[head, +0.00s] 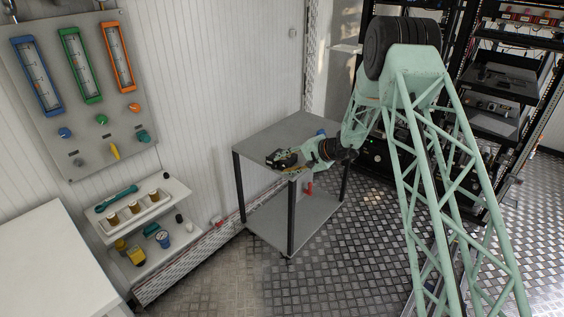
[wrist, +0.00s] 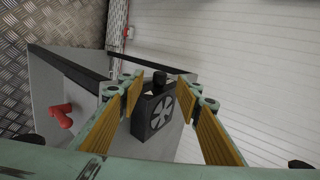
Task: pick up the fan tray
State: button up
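The fan tray (wrist: 150,122) is a dark, square-framed unit with a pale fan face and a black knob on top. In the wrist view it stands between the fingers of my gripper (wrist: 158,88), which has tan pads. The fingers are spread, one to each side of the tray. The left fingertip looks very close to it; I cannot tell if it touches. The fan tray cannot be told apart from the gripper there.
A red object (head: 309,188) is at the lower level of the table; it also shows in the wrist view (wrist: 60,115). A wall shelf (head: 170,205) with bottles stands left. Equipment racks (head: 500,100) stand right.

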aim_at(275, 167)
jog(key=shift+w+a+f, duration=0.1)
jog(key=shift+a, duration=0.1)
dwell(0.3)
jog(key=shift+b+x, duration=0.4)
jog(key=shift+x, duration=2.25)
jog(key=shift+c, duration=0.3)
jog(key=c, duration=0.8)
